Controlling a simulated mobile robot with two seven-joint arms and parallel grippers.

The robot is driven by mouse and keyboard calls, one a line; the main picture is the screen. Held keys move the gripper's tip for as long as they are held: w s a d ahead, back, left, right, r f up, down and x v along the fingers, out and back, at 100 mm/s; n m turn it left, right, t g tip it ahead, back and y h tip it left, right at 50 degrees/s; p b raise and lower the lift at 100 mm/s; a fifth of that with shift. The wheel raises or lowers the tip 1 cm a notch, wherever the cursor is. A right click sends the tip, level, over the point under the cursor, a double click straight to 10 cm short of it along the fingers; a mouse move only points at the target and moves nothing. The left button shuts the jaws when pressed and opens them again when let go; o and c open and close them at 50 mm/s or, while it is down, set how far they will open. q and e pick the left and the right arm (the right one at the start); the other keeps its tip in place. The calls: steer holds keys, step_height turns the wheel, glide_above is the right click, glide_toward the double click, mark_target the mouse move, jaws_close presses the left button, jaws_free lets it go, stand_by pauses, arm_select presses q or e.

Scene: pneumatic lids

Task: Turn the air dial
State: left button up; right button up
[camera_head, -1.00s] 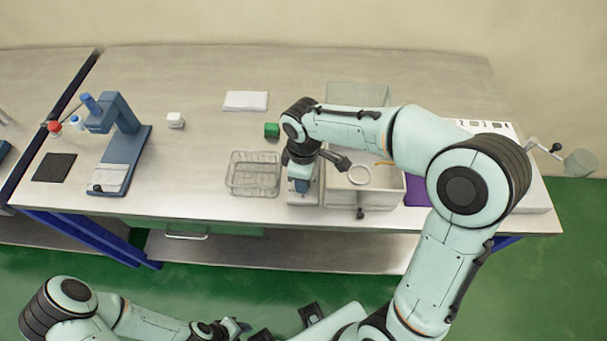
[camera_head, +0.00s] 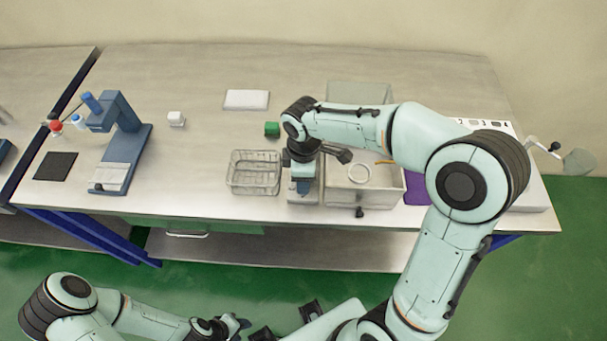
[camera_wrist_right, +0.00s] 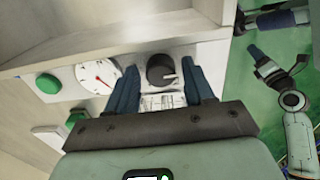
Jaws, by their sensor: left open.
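In the right wrist view the black round air dial (camera_wrist_right: 162,70) with a pale mark sits on a white panel. My right gripper (camera_wrist_right: 160,66) has its blue fingers apart, one on each side of the dial. The right finger is very close to the dial; a small gap shows by the left one. I cannot tell whether either touches. In the head view my right gripper (camera_head: 303,184) points down at the bench's front part, and the dial is hidden there. My left gripper (camera_head: 240,324) is open and empty, low in front of the bench.
A white gauge with a red needle (camera_wrist_right: 97,75) and a green button (camera_wrist_right: 48,84) are left of the dial. A wire basket (camera_head: 254,173) stands left of my right gripper, a clear bin (camera_head: 385,197) right. A blue press (camera_head: 120,125) is farther left.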

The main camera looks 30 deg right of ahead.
steer(key=shift+r, duration=0.1)
arm_select(q)
steer(key=shift+w+r+p, duration=0.85)
steer(key=shift+r+p, duration=0.05)
steer(key=shift+r, duration=0.25)
arm_select(e)
step_height(320, 180, up, 13)
